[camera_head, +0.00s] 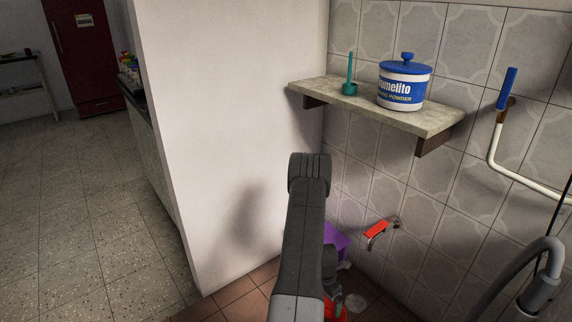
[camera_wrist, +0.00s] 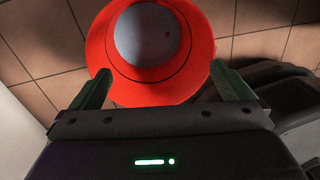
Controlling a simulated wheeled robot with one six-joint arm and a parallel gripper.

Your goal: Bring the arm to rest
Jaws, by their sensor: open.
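My arm (camera_head: 303,230) rises from the bottom of the head view, bends at a rounded joint in front of the tiled wall, and its far part is mostly hidden behind the near link. My gripper (camera_wrist: 160,70) is open in the wrist view, its two dark green fingers spread wide with nothing held. A round red container (camera_wrist: 149,80) with a wide rim and a grey inside lies in front of and between the fingers. I cannot tell whether the fingers touch it. A red bit also shows low beside my arm in the head view.
A stone shelf (camera_head: 379,105) on the tiled wall holds a white tub with a blue lid (camera_head: 402,87) and a teal holder (camera_head: 350,87). A red-handled tap (camera_head: 377,231) and a purple object (camera_head: 336,240) are lower. A white wall (camera_head: 240,130) stands left; open floor (camera_head: 80,230) lies beyond.

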